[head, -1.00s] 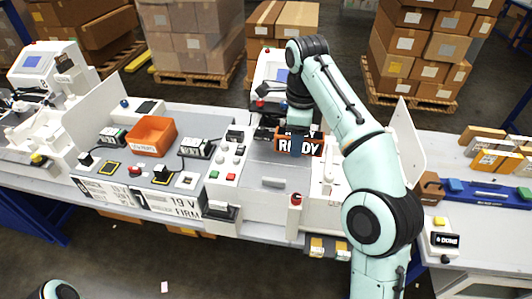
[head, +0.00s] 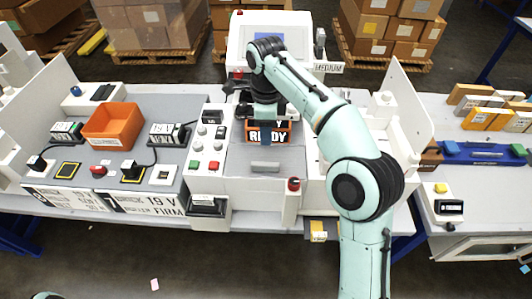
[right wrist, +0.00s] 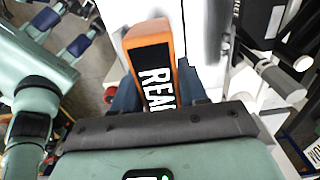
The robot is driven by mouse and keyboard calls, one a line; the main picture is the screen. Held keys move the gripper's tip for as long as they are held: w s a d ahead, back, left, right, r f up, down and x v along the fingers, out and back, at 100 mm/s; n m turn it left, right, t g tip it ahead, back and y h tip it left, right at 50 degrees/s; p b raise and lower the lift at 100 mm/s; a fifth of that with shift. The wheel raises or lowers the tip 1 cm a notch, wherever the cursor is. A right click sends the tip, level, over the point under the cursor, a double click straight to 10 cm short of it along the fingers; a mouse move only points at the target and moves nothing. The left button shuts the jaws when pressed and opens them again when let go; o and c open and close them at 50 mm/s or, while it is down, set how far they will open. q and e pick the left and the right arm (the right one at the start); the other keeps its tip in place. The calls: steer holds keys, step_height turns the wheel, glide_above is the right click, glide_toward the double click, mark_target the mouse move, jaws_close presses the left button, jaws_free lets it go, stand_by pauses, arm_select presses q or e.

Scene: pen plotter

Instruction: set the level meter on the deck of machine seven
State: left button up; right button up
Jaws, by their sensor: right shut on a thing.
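My right gripper (head: 265,126) is shut on an orange-framed block with a black face reading READY (head: 282,130). In the right wrist view the READY block (right wrist: 152,60) sits between the two blue fingers. It is over the grey deck (head: 245,158) of the right-hand machine; I cannot tell whether it touches. No label confirms that it is the level meter. The left-hand machine has a panel (head: 100,198) with a figure that looks like 7, and a grey deck (head: 140,105). My left gripper is not in view.
On the left deck stand an orange bin (head: 112,126) and two small dark-and-white devices, one on the left (head: 67,133) and one on the right (head: 166,134). A button panel (head: 207,142) lies between the decks. A white upright panel (head: 405,110) stands right of my arm.

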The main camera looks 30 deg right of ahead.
mark_target(266, 155)
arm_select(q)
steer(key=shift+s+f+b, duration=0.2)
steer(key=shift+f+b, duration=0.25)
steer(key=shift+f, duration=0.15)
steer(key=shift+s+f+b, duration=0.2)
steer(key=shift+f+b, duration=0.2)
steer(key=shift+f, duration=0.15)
arm_select(e)
steer(key=shift+w+f, duration=0.1)
steer(key=shift+f, duration=3.3)
steer(key=shift+f, duration=0.15)
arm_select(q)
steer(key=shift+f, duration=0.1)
arm_select(e)
steer(key=o, duration=1.2)
steer(key=shift+c, duration=0.2)
step_height(266, 155, up, 12)
steer(key=p, duration=0.4)
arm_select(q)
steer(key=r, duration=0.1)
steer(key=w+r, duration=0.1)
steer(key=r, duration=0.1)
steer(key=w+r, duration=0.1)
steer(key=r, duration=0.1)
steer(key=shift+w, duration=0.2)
